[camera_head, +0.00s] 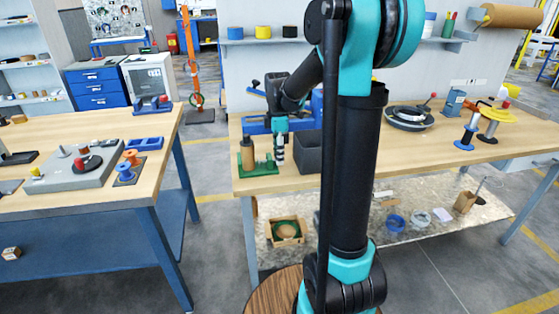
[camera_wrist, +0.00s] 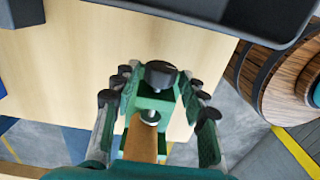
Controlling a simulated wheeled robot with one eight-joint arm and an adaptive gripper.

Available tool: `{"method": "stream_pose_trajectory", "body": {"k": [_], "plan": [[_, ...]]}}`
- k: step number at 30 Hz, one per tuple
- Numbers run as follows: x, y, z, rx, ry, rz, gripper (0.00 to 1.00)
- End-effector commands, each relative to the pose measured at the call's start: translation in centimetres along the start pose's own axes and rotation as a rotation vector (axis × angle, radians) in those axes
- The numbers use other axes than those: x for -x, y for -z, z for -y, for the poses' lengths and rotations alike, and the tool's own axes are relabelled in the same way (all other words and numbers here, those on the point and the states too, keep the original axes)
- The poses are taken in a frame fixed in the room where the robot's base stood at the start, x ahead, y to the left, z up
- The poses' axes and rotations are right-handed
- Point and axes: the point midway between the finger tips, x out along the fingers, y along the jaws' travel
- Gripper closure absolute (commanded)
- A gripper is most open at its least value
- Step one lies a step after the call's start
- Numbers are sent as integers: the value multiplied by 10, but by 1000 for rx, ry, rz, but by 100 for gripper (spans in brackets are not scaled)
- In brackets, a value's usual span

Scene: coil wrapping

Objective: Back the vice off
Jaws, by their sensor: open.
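The vice is a small green frame (camera_head: 246,168) at the front left corner of the right-hand workbench. An upright brown wooden piece (camera_head: 247,151) stands in it. In the wrist view the green vice (camera_wrist: 153,103) lies between my fingers, with a round black knob (camera_wrist: 161,74) on a metal screw and the brown wooden piece (camera_wrist: 140,138) nearer the camera. My gripper (camera_wrist: 158,92) is open, with fingers on both sides of the vice and apart from the knob. In the head view my gripper (camera_head: 280,152) hangs just right of the wooden piece. Contact with the vice cannot be told.
A dark grey bin (camera_head: 308,152) stands close right of my gripper and shows at the top of the wrist view (camera_wrist: 225,22). A blue fixture (camera_head: 258,125) lies behind. The bench middle is clear.

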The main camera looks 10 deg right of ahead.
Motion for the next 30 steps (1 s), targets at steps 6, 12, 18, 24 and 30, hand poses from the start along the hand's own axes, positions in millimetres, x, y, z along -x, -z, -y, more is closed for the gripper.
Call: {"method": "stream_pose_trajectory", "body": {"k": [6, 12, 18, 24, 30], "plan": [[0, 0, 0, 0, 9, 0, 57], [-1, 0, -3, 0, 62, 0, 57], [-2, 0, -8, 0, 226, -1, 57], [-2, 0, -8, 1, 323, -1, 57], [-1, 0, -8, 1, 330, 0, 57]]}}
